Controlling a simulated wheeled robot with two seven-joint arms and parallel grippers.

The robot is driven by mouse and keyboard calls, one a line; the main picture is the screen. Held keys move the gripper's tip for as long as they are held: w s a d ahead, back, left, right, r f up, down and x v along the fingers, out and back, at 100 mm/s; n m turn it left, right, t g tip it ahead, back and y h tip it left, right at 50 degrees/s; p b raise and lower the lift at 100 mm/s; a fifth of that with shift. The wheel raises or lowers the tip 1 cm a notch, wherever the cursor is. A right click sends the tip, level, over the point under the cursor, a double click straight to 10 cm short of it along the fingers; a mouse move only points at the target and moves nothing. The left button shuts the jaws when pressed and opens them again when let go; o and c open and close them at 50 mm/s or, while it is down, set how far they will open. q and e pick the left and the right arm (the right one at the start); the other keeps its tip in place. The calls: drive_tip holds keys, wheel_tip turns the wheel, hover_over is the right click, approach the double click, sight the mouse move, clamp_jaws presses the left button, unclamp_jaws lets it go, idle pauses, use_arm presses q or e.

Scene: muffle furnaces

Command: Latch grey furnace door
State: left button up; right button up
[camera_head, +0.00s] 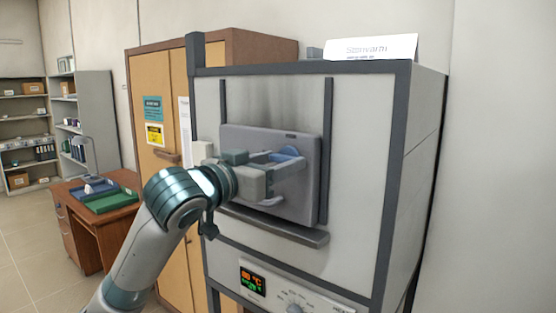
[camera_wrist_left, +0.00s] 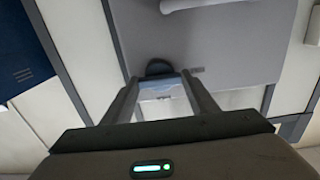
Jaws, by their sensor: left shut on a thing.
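The grey furnace door (camera_head: 305,200) is a flat panel on the front of the white furnace with a dark frame (camera_head: 415,125). It looks closed against the front; its latch state I cannot tell. My left gripper (camera_head: 287,166) is in front of the door, its fingers around a blue handle (camera_head: 288,153) near the door's upper right. In the left wrist view, the gripper (camera_wrist_left: 160,88) is shut on this handle, with a dark rounded end (camera_wrist_left: 158,68) beyond the fingertips. The grey door face (camera_wrist_left: 225,45) fills the background. My right gripper is not in view.
A control panel with a lit display (camera_head: 252,279) and a knob (camera_head: 295,309) is below the door. A ledge (camera_head: 275,227) juts out under the door. A wooden cabinet (camera_head: 165,80) stands left, and a desk (camera_head: 85,230) with trays is further left.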

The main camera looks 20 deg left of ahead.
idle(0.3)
use_arm(q)
drive_tip(key=o, duration=1)
drive_tip(key=shift+o, duration=0.2)
drive_tip(key=shift+s, duration=0.1)
